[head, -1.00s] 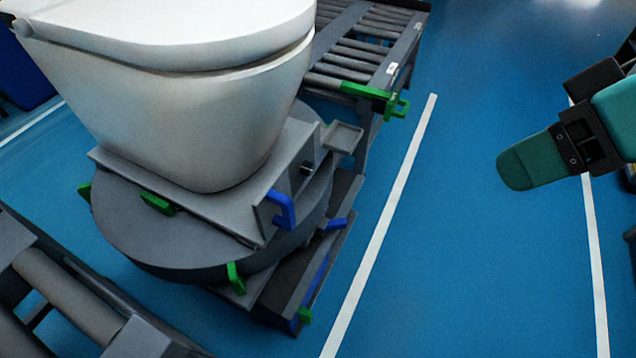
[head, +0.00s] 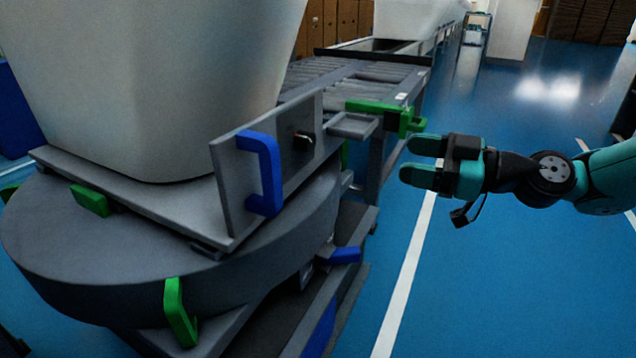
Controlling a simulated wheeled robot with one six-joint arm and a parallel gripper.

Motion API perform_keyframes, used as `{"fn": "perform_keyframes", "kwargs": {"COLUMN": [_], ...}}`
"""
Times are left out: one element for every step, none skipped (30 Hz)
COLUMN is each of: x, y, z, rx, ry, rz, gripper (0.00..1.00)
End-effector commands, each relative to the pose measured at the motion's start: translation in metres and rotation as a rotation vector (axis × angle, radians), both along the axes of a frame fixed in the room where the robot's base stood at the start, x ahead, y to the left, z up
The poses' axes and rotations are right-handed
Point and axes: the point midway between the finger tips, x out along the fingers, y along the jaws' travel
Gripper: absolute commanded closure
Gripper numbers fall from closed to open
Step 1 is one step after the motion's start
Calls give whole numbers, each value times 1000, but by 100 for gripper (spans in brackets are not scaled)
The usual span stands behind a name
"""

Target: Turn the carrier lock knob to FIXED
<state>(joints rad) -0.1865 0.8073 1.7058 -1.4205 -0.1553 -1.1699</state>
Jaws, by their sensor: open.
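The knob (head: 304,141) is a small dark piece on the grey upright plate (head: 236,196) at the front of the carrier, right of a blue handle (head: 268,172). It is too small to read a FIXED mark or its setting. My gripper (head: 408,159) is to the right of the knob and apart from it, pointing left. Its two green fingers are parted with nothing between them.
A white toilet (head: 150,80) stands on the carrier above a round grey turntable (head: 90,262). A small grey tray (head: 353,125) and a green bracket (head: 385,112) are between the plate and my gripper. A roller conveyor (head: 370,70) runs behind. Blue floor at right is open.

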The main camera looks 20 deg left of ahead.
Motion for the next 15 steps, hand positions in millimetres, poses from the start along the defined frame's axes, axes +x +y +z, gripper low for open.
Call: {"fn": "perform_keyframes", "kwargs": {"x": [3, 4, 4, 5, 5, 5, 5, 5, 5, 5, 5, 5, 5, 5, 6], "y": [0, 1, 2, 3, 5, 9, 13, 18, 25, 31, 37, 46, 53, 60, 69], "z": [-12, -13, -14, -14, -14, -13, -13, -13, -13, -13, -14, -14, -15, -14, -15], "rx": [14, 20, 26, 29, 30, 31, 31, 31, 31, 31, 31, 30, 29, 31, 31], "ry": [-9, -14, -19, -21, -23, -24, -25, -25, -25, -26, -25, -26, -25, -26, -25], "rz": [-3, -5, -4, -4, -4, -4, -4, -3, -1, -1, -1, 0, 0, 1, -1], "gripper": [35, 35, 35, 35, 35, 35, 35, 35, 35, 35, 35, 35, 35, 35, 35]}}
